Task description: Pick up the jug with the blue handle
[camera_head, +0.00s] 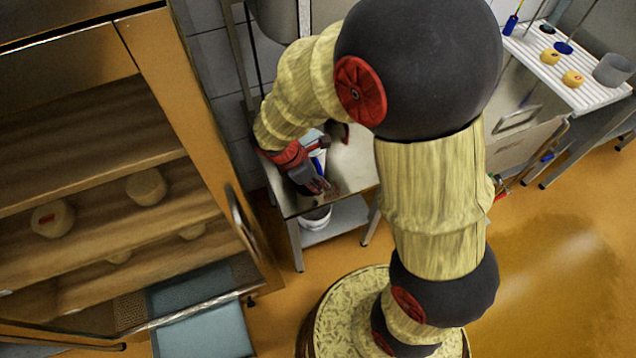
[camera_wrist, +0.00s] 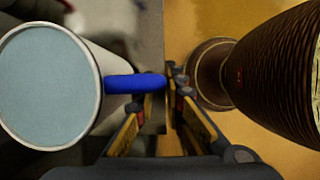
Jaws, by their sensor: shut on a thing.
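The jug (camera_wrist: 50,85) is white, with a pale blue-grey round top face, and fills the left side of the wrist view. Its blue handle (camera_wrist: 125,84) points right, in between the fingers of my gripper (camera_wrist: 163,88). The gripper is shut on the handle. In the head view my gripper (camera_head: 318,186) is over the small metal table (camera_head: 350,165). Most of the jug is hidden there behind my arm and gripper; only a bit of white and blue shows beside the fingers.
A wooden cabinet (camera_head: 185,75) with cheeses on its shelves stands at the left. A white bucket (camera_head: 315,217) is on the table's lower shelf. At the upper right is a white draining table (camera_head: 560,75) with yellow cheeses and a grey mould (camera_head: 613,70). Orange floor is open at the right.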

